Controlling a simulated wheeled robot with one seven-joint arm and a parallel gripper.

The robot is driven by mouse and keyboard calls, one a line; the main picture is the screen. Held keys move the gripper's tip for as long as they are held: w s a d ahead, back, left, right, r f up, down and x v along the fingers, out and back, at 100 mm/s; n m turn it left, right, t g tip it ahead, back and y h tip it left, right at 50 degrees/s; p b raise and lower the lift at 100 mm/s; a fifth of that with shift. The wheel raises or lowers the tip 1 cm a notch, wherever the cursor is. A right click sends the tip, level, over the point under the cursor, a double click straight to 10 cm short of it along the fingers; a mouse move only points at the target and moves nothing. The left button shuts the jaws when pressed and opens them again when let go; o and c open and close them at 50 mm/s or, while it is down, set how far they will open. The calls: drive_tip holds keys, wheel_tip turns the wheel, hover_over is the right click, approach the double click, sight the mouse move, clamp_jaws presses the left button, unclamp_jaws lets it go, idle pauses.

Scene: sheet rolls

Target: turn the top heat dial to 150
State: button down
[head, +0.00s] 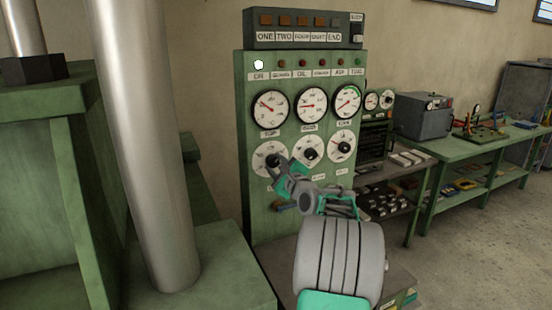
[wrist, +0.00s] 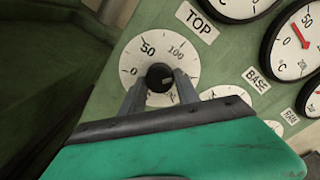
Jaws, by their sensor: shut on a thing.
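The top heat dial is a round white scale (wrist: 152,52) with a black knob (wrist: 160,77) at its centre, beside the TOP label (wrist: 197,22) in the wrist view. The numbers 0, 50 and 100 show; the lower scale is partly hidden by my fingers. A small pale mark shows on the knob's lower right, but I cannot tell its exact reading. My gripper (wrist: 160,87) is shut on the knob, one finger on each side. In the head view the same dial (head: 260,157) is the lower left one, with my gripper (head: 275,165) covering part of it.
The green panel (head: 245,205) carries three gauges above and two more dials (head: 311,150) (head: 342,145) to the right of this one, close to my wrist. A thick metal column (head: 150,140) stands to the left. A green workbench (head: 480,155) lies to the right.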

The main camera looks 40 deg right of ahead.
drive_tip(key=m+p, duration=0.2)
drive_tip(key=m, duration=0.1)
drive_tip(key=shift+p, duration=0.35)
drive_tip(key=shift+m+p, duration=0.3)
drive_tip(key=shift+m, duration=0.4)
drive_tip(key=shift+f, duration=0.1)
drive_tip(key=c, duration=0.9)
unclamp_jaws()
drive_tip(key=b+v, duration=0.2)
drive_tip(key=v, duration=0.5)
drive_tip(key=shift+s+a, duration=0.2)
drive_tip(key=shift+s, duration=0.2)
